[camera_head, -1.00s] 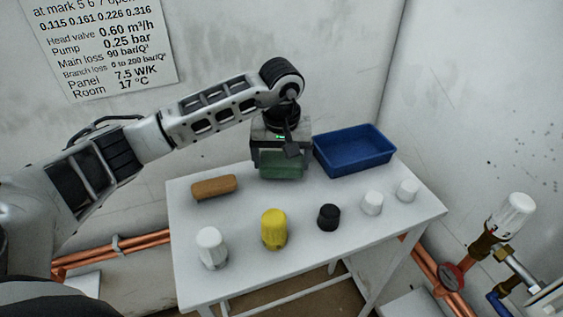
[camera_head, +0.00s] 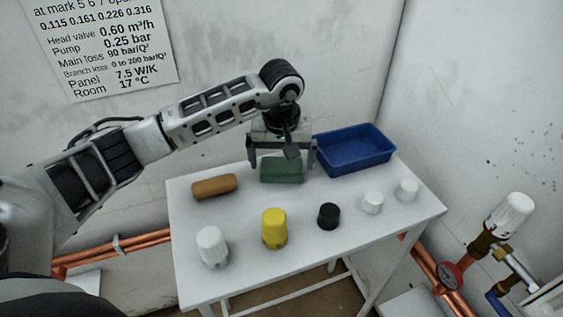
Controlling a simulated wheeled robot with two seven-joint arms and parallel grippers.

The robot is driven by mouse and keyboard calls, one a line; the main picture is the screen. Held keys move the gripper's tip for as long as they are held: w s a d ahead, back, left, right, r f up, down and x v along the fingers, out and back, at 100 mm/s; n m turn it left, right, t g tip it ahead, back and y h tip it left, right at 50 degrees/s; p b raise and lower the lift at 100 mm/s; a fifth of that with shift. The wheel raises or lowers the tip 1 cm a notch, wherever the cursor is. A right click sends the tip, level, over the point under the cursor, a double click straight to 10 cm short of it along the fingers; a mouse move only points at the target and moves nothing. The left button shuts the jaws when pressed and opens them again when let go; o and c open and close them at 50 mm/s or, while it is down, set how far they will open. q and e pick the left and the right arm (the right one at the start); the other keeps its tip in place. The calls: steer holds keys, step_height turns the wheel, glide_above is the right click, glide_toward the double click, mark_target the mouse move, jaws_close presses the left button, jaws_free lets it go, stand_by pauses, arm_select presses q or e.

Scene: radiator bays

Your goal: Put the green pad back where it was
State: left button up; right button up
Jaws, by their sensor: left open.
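The green pad (camera_head: 281,170) lies on the white table toward its back edge, between the brown block and the blue tray. My left gripper (camera_head: 282,160) is above the pad, pointing down, with its two fingers spread wide on either side of it. The fingers look clear of the pad's ends, and the pad's upper back part is partly hidden by the gripper. My right gripper is not in this view.
On the white table (camera_head: 240,284) are a brown block (camera_head: 215,186), a blue tray (camera_head: 355,151), a white knob (camera_head: 212,246), a yellow knob (camera_head: 274,228), a black knob (camera_head: 328,216) and two small white knobs (camera_head: 372,202). A valve (camera_head: 510,215) with pipes stands at the right.

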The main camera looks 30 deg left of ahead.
mark_target(281, 171)
arm_select(q)
step_height(281, 171, up, 10)
steer(key=s, duration=0.1)
steer(key=shift+d+r, duration=0.25)
steer(key=shift+s+r, duration=0.1)
